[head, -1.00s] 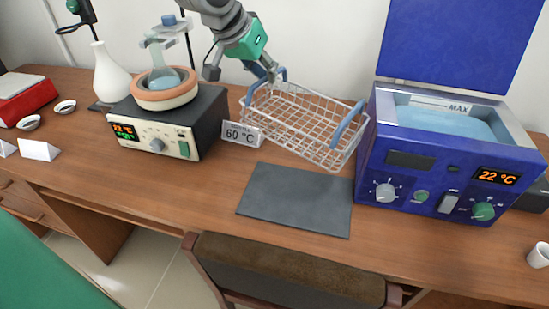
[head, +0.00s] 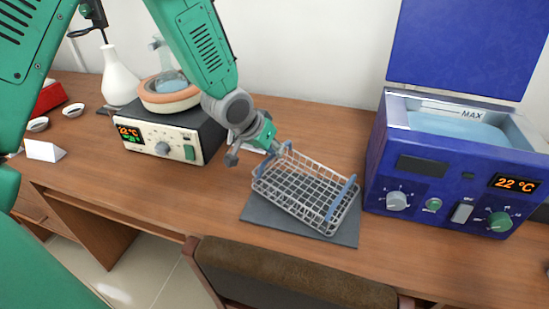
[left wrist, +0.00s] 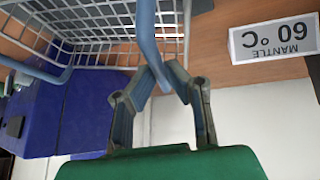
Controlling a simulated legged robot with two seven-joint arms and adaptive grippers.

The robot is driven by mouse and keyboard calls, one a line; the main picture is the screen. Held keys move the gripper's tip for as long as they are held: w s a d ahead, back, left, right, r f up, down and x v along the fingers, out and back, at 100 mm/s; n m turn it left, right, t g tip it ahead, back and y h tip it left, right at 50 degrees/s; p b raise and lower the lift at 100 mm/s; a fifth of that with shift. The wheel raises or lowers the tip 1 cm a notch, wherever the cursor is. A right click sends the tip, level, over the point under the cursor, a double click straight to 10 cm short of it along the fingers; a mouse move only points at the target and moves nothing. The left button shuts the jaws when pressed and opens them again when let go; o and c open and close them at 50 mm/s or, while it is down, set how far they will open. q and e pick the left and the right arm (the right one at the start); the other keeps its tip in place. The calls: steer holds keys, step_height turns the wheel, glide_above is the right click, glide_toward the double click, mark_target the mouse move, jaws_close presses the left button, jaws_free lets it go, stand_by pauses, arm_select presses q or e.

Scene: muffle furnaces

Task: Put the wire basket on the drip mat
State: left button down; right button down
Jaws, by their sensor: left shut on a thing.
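The wire basket (head: 305,190) has blue handles at its two ends and is over the dark grey drip mat (head: 258,213) in the head view. I cannot tell whether its bottom touches the mat. My left gripper (head: 275,150) is at the basket's left end, shut on the blue handle there. In the left wrist view the fingers (left wrist: 163,85) close on the blue handle, with the wire basket (left wrist: 100,20) beyond it. The basket hides much of the mat. My right gripper is not in view.
A blue water bath (head: 425,170) with its lid up stands right of the mat. A heating mantle (head: 175,130) with a flask stands at the left. A "MANTLE 60 °C" card (left wrist: 273,40) stands near my left gripper. A chair (head: 290,275) is at the desk's front edge.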

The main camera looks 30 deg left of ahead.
arm_select(q)
step_height(320, 180, down, 2)
steer(key=shift+f, duration=0.25)
steer(key=shift+r, duration=0.1)
steer(key=c, duration=1.6)
jaws_free()
steer(key=p+v, duration=0.1)
steer(key=v, duration=1.1)
steer(key=shift+p, duration=0.4)
